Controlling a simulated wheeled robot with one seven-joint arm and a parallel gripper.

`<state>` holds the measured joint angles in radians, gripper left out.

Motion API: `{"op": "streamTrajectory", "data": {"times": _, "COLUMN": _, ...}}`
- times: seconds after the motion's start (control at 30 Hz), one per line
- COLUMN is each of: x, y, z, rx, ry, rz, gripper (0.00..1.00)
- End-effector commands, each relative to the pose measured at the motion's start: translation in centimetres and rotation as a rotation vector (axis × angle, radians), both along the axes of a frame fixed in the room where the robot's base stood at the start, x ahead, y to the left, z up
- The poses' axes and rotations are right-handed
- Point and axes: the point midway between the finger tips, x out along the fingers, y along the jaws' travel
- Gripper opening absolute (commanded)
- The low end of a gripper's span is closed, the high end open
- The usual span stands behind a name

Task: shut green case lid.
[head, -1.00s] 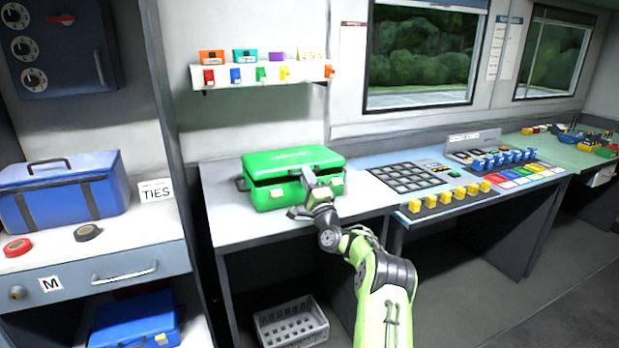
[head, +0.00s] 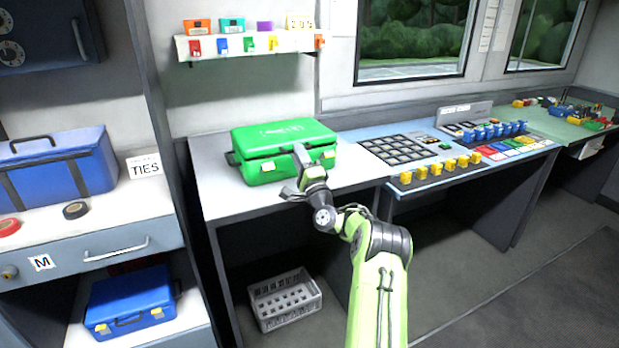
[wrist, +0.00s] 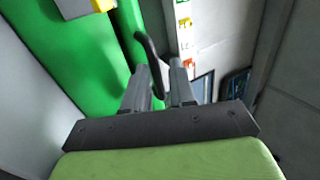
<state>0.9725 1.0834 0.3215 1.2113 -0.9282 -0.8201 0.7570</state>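The green case (head: 272,172) stands on the grey desk. Its lid (head: 285,134) is down close to the body, with only a thin dark seam along the front; I cannot tell whether it is fully shut. My gripper (head: 305,160) is at the case's front right, against or just in front of it, and covers part of the front near a yellow latch (head: 328,155). In the wrist view the green case (wrist: 55,60) fills the upper left. My gripper's fingers (wrist: 159,75) show a narrow gap, with a black curved handle (wrist: 146,48) seen between and beyond them.
The grey desk (head: 225,202) has bare room in front of the case. A control panel (head: 395,150) with yellow switches lies to the right. A shelf (head: 250,46) with small coloured boxes hangs above. A grey crate (head: 285,300) is on the floor below.

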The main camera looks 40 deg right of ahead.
Motion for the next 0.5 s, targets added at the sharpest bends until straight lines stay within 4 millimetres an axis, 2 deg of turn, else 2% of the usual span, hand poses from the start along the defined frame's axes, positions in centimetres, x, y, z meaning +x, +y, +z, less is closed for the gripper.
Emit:
{"op": "streamTrajectory", "data": {"times": 0.1, "x": -2.7, "y": 0.6, "z": -1.5, "rx": 0.005, "ry": 0.003, "rz": -0.002, "gripper": 0.23}}
{"op": "streamTrajectory", "data": {"times": 0.33, "x": -7.3, "y": 2.1, "z": -3.9, "rx": 0.010, "ry": 0.003, "rz": -0.005, "gripper": 0.23}}
{"op": "streamTrajectory", "data": {"times": 0.5, "x": -8.8, "y": 2.4, "z": -4.9, "rx": 0.019, "ry": 0.009, "rz": -0.007, "gripper": 0.23}}
